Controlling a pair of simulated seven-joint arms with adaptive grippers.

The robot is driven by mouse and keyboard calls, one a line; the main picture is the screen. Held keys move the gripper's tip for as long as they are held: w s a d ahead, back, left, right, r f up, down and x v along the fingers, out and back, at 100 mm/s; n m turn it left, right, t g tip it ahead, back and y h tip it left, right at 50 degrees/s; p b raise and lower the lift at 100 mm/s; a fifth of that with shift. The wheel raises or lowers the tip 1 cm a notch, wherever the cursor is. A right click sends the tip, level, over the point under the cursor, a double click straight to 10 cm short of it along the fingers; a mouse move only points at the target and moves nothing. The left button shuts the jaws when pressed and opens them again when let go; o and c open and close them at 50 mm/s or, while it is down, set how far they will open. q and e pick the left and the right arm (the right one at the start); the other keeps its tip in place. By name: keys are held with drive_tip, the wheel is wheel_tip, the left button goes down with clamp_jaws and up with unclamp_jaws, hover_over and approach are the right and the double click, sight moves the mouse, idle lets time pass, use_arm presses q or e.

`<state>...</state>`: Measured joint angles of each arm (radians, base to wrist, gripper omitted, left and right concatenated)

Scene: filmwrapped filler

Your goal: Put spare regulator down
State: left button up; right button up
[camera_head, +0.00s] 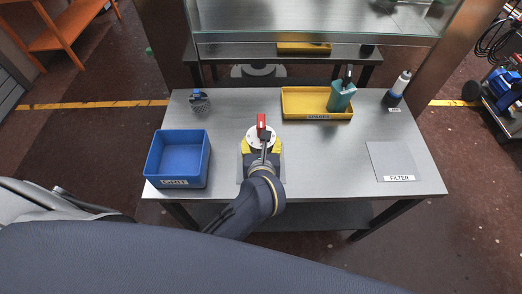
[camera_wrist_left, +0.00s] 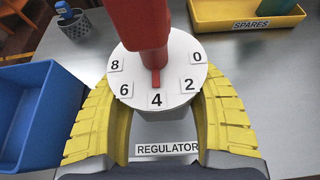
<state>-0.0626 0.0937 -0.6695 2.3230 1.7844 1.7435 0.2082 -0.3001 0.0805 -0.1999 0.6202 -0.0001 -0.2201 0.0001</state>
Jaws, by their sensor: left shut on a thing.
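The regulator, a white round dial (camera_head: 254,133) with numbers and a red handle, shows large in the wrist view as a dial (camera_wrist_left: 184,62) with a red handle (camera_wrist_left: 140,22). My left gripper (camera_head: 261,150) has its yellow fingers shut around it, one on each side. It is over a pale plate (camera_head: 280,180) at the table's front middle. The plate's REGULATOR label (camera_wrist_left: 167,149) shows between the fingers in the wrist view. I cannot tell whether the regulator's underside, which is hidden, touches the plate. My right gripper is not in view.
A blue GRIT bin (camera_head: 159,184) stands left of the gripper. A yellow SPARES tray (camera_head: 300,114) holding a teal item (camera_head: 340,97) is behind right. A grey FILTER plate (camera_head: 390,158) is empty at right. A small cup (camera_head: 200,103) and a bottle (camera_head: 398,88) stand at the back.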

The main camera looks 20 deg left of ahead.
sight(261, 150)
use_arm(q)
drive_tip(key=shift+f, duration=1.7)
drive_tip(key=shift+f, duration=0.2)
drive_tip(key=o, duration=1.4)
drive_tip(key=shift+s+r, duration=0.2)
drive_tip(key=v, duration=1.1)
drive_tip(key=shift+s+d+r, duration=0.15)
drive_tip(key=shift+s+r, duration=0.05)
drive_tip(key=shift+s, duration=0.1)
drive_tip(key=shift+o, duration=0.5)
